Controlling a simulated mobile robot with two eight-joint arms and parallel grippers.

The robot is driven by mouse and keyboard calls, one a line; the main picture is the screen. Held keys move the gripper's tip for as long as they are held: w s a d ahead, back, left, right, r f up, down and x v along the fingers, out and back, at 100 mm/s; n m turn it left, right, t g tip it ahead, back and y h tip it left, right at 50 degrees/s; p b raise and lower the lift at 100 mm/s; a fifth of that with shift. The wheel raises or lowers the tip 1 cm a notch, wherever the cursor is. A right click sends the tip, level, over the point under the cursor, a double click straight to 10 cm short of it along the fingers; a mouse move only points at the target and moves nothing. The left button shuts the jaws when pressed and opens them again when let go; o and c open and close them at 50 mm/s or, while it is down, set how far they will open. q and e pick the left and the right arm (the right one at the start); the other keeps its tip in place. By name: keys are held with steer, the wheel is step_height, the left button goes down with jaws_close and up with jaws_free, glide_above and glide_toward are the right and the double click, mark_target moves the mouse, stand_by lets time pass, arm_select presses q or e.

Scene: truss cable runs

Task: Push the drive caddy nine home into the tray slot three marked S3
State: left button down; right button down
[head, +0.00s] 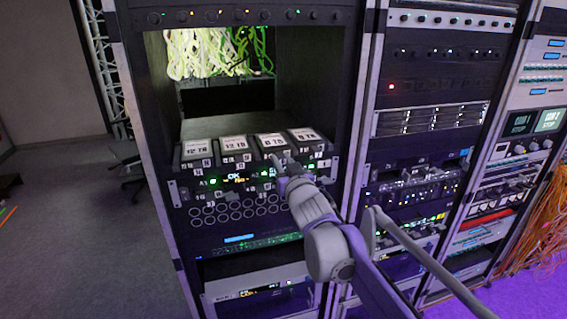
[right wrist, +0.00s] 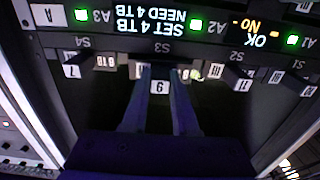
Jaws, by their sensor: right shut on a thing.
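The drive caddy nine (right wrist: 159,88) shows its white 9 label between the fingers of my right gripper (right wrist: 160,95), which is shut on it. It is in line with the S3 mark (right wrist: 163,48) in the right wrist view, where the markings appear upside down. In the head view, my right gripper (head: 279,162) reaches the front of the tray (head: 262,185) at the third caddy from the left (head: 272,142). How far caddy nine sits in slot three cannot be told, as my gripper covers part of its front. My left gripper is not in view.
Neighbouring caddies stand on both sides, including one labelled 7 (right wrist: 72,71) under S4. A lit display (right wrist: 163,22) reads SET 4 TB, NEED 4 TB. Green cables (head: 215,52) hang in the bay above. More equipment racks (head: 430,120) stand to the right.

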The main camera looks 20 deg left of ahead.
steer(key=shift+w+a, duration=0.15)
stand_by(0.3)
steer(key=shift+w+a, duration=0.25)
steer(key=shift+w, duration=0.2)
steer(key=c, duration=0.6)
jaws_free()
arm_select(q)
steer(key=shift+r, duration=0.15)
arm_select(e)
steer(key=shift+s+d, duration=0.1)
steer(key=shift+s, duration=0.05)
steer(key=shift+s+d+f, duration=0.1)
steer(key=shift+s+d, duration=0.1)
steer(key=shift+s, duration=0.1)
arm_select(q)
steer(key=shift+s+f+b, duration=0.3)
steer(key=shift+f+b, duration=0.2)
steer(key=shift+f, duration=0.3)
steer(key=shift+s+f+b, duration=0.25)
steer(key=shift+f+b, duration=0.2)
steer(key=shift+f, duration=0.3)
arm_select(e)
steer(key=v, duration=1)
steer(key=shift+w, duration=0.1)
